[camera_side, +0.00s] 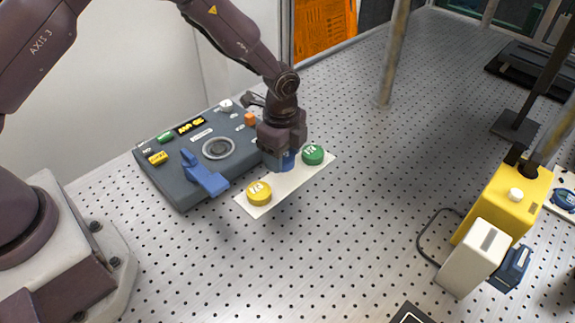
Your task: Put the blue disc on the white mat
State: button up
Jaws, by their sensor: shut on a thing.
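The blue disc (286,163) is between the fingers of my gripper (284,155), which is shut on it. The fingers and the gripper body hide much of the disc. It is over the middle of a pale, off-white flat strip (284,190), between a yellow disc (259,193) and a green disc (313,154) that lie on the strip. I cannot tell whether the blue disc touches the strip. I also cannot tell whether this strip is the white mat.
A dark grey instrument box (170,178) with a blue lever (204,175) and a round grey port (218,147) stands just left. At right are a yellow box (505,205), a white block (472,258) and a partly cut-off white flat piece (557,208). The perforated table's middle is clear.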

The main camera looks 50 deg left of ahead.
aim_at(288, 177)
jog(key=shift+w+d+f, duration=0.1)
jog(key=shift+w+f, duration=0.45)
jog(key=shift+f, duration=0.05)
jog(key=shift+w+f, duration=0.1)
jog(key=shift+f, duration=1.55)
jog(key=shift+f, duration=0.2)
jog(key=o, duration=0.9)
jog(key=shift+o, duration=0.2)
jog(key=shift+r, duration=0.15)
